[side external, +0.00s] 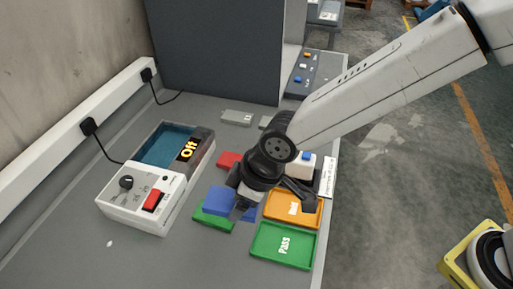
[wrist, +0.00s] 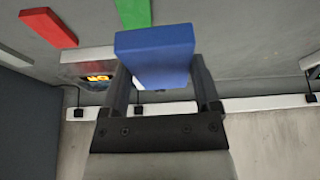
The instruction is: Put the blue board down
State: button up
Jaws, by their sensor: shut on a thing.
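The blue board (side external: 219,201) is held in my gripper (side external: 240,203). One finger crosses in front of the board in the side view, hiding part of it. In the wrist view the blue board (wrist: 155,55) sits between the two fingers of my gripper (wrist: 158,75), which are shut on it. In the side view a green board (side external: 208,219) shows below and partly behind the blue one; I cannot tell the gap between them.
A red board (side external: 229,160) lies behind the gripper, and a grey board (side external: 237,118) farther back. An orange tray (side external: 271,214) and a green PASS tray (side external: 265,258) stand to the right. A tester (side external: 135,212) reading "Off" stands left. The front left bench is mostly clear.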

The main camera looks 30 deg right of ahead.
jog(key=w+d+m, duration=0.1)
jog(key=w+d, duration=0.2)
jog(key=d, duration=0.3)
jog(key=w+d+m+t+h, duration=0.1)
jog(key=w+d+m, duration=0.1)
jog(key=d, duration=0.4)
jog(key=w+d+m, duration=0.1)
jog(key=w+d, duration=0.3)
jog(key=d, duration=0.2)
jog(key=shift+w+d+r+m, duration=0.2)
jog(key=shift+d+r+m, duration=0.15)
jog(key=shift+d+m, duration=0.05)
jog(key=d+m+h, duration=0.2)
jog(key=d+m, duration=0.3)
jog(key=d, duration=1.6)
jog(key=shift+d+r+t, duration=0.15)
jog(key=shift+r+t, duration=0.15)
jog(key=shift+t, duration=0.1)
jog(key=shift+s, duration=0.1)
jog(key=s+a+f, duration=0.4)
jog(key=a+f, duration=0.1)
jog(key=a, duration=0.2)
